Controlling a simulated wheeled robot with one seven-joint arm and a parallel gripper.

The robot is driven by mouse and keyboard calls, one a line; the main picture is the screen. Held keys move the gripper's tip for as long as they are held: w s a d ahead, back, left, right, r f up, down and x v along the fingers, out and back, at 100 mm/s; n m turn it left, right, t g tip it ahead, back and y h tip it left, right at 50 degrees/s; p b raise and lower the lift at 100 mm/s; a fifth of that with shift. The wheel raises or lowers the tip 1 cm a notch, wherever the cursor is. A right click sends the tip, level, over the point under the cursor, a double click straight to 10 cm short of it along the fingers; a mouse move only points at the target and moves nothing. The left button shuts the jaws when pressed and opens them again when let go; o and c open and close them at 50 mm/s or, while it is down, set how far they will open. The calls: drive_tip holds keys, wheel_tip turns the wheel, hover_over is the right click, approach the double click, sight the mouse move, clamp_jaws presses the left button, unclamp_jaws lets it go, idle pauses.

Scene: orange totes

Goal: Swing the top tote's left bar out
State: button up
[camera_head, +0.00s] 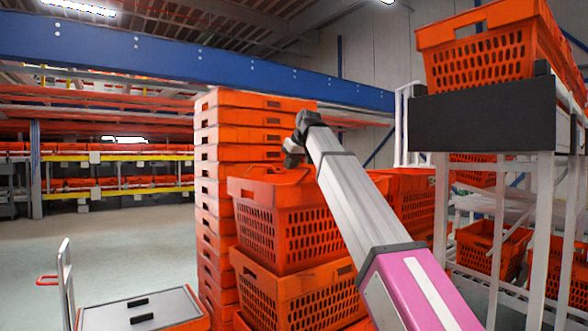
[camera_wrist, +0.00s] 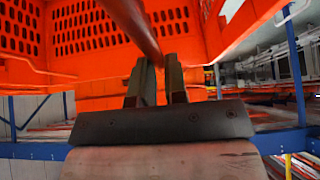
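The top tote (camera_head: 280,222) is an orange perforated crate on another orange tote in the head view. Its orange wall (camera_wrist: 85,30) fills much of the wrist view. A dark red bar (camera_wrist: 140,25) runs from the top of the wrist view down between my gripper's fingers. My gripper (camera_wrist: 159,62) has its two dark fingers close together, one on each side of the bar, and they appear shut on it. In the head view my gripper (camera_head: 294,155) is at the tote's upper rim, and the fingertips and bar are too small to make out clearly.
A tall stack of orange totes (camera_head: 208,140) stands just behind and left. More orange totes (camera_head: 408,200) stand to the right. A white rack (camera_head: 545,200) with a tote (camera_head: 490,55) on top is at far right. A grey-topped cart (camera_head: 140,310) is at lower left. Open floor (camera_head: 130,235) lies left.

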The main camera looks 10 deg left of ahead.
drive_tip(key=shift+s+a+r, duration=0.1)
drive_tip(key=shift+s+r, duration=0.05)
drive_tip(key=shift+r, duration=0.05)
drive_tip(key=shift+s+a+r, duration=0.75)
drive_tip(key=shift+s+a, duration=0.1)
drive_tip(key=shift+s, duration=0.15)
drive_tip(key=shift+s+a+r, duration=0.1)
drive_tip(key=shift+s+a, duration=0.75)
drive_tip(key=shift+s, duration=0.1)
